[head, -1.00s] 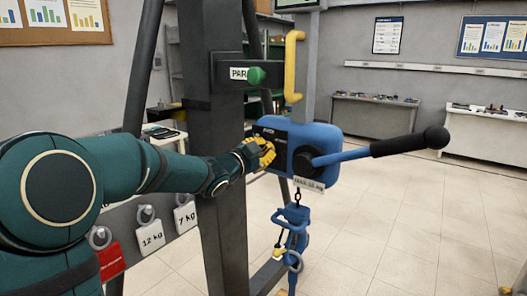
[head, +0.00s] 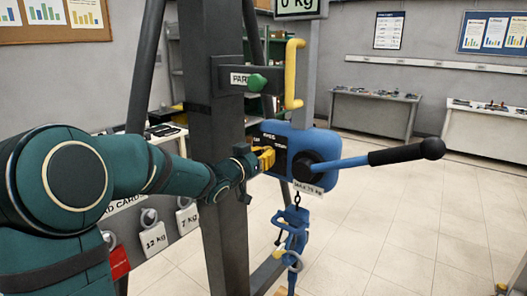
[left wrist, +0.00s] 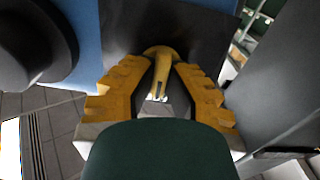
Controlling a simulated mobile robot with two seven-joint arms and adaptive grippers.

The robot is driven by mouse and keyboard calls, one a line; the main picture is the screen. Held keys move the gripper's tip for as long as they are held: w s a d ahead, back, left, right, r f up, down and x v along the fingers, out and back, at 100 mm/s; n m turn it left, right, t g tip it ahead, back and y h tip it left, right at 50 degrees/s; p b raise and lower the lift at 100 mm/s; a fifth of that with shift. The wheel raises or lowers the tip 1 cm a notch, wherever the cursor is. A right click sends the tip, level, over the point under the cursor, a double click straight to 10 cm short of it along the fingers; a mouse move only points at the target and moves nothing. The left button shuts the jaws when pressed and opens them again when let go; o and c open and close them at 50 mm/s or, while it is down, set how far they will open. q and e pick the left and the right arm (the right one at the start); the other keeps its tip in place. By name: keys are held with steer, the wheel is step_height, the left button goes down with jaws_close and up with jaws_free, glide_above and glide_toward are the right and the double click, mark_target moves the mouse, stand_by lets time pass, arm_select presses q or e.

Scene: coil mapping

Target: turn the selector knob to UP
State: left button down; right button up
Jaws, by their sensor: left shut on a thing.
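The blue hoist body (head: 323,146) hangs from the stand, with a black selector plate (head: 284,139) on its left side. White lettering shows on the plate but is small and partly covered. My left gripper (head: 265,158) is at this plate with its yellow fingers. In the left wrist view, the yellow selector knob (left wrist: 160,58) sits between the ridged yellow fingers of my left gripper (left wrist: 158,90), which are shut on it. In the head view, the fingers hide the knob, so I cannot tell which label it points to. My right gripper is not in view.
The black-gripped lever (head: 400,154) sticks out to the right of the hoist. A blue hook block (head: 292,228) hangs below on a chain. The dark upright post (head: 213,150) stands beside my left forearm. A yellow hook-shaped handle (head: 293,75) is above.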

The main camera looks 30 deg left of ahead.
arm_select(q)
steer(key=shift+r+n+p, duration=0.15)
steer(key=shift+n+p, duration=0.25)
steer(key=shift+n, duration=0.6)
steer(key=n+p, duration=0.2)
steer(key=n, duration=0.3)
steer(key=shift+n, duration=0.3)
steer(key=c, duration=1)
jaws_free()
steer(key=shift+w, duration=0.1)
steer(key=s+a, duration=0.1)
steer(key=s, duration=1.1)
